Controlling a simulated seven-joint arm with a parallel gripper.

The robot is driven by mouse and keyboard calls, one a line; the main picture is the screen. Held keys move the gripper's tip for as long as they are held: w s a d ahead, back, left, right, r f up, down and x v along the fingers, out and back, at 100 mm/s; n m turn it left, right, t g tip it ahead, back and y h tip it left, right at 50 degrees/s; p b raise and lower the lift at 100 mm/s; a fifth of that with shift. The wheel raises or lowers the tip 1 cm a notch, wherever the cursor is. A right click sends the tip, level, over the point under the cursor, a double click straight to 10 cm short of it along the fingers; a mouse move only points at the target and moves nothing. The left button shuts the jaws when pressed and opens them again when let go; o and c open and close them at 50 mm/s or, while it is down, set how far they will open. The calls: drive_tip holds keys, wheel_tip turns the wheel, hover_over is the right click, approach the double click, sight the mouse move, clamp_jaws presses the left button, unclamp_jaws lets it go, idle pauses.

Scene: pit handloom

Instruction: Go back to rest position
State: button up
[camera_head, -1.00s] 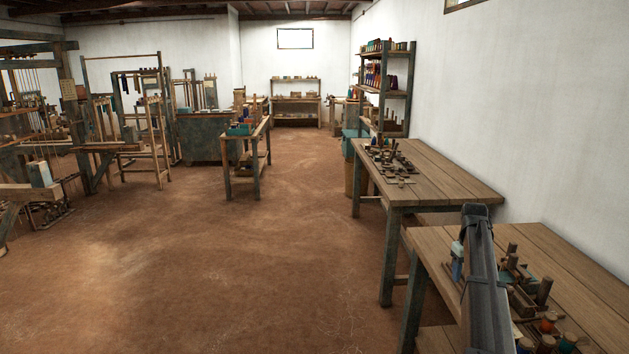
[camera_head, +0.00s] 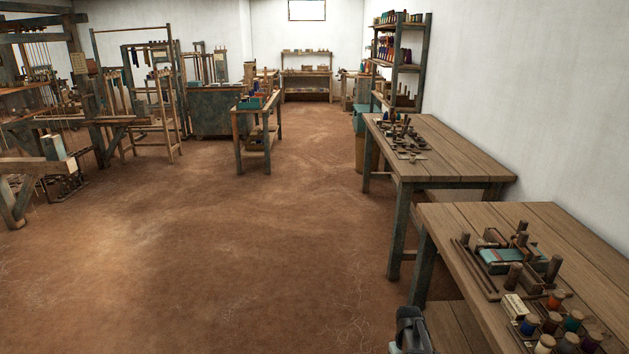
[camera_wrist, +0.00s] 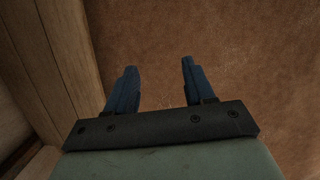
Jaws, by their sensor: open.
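My gripper (camera_wrist: 158,82) shows in the wrist view with its two blue fingers apart and nothing between them. It hangs over bare brown floor (camera_wrist: 240,50), beside a wooden table part (camera_wrist: 70,50) at the left. In the head view only a dark grey piece of my arm shows at the bottom edge, just left of the near table (camera_head: 560,235). The fingers are out of sight in the head view.
The near table holds a wooden rack with a teal piece (camera_head: 510,256) and several thread spools (camera_head: 553,300). A second table (camera_head: 440,150) with small wooden parts stands behind it. Looms (camera_head: 150,90) stand at the left. The floor in the middle is clear.

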drive_tip(key=s+a+f+g, duration=0.1)
drive_tip(key=s+a+f, duration=0.2)
drive_tip(key=s, duration=0.9)
drive_tip(key=s+a+f+m+g, duration=0.1)
drive_tip(key=s+a+f+g, duration=0.1)
drive_tip(key=s+a+f, duration=0.2)
drive_tip(key=s+a+f+g, duration=0.1)
drive_tip(key=s+a+f, duration=0.2)
drive_tip(key=s+f, duration=0.6)
drive_tip(key=s, duration=1.2)
drive_tip(key=shift+a+m+g, duration=0.3)
drive_tip(key=shift+m, duration=0.1)
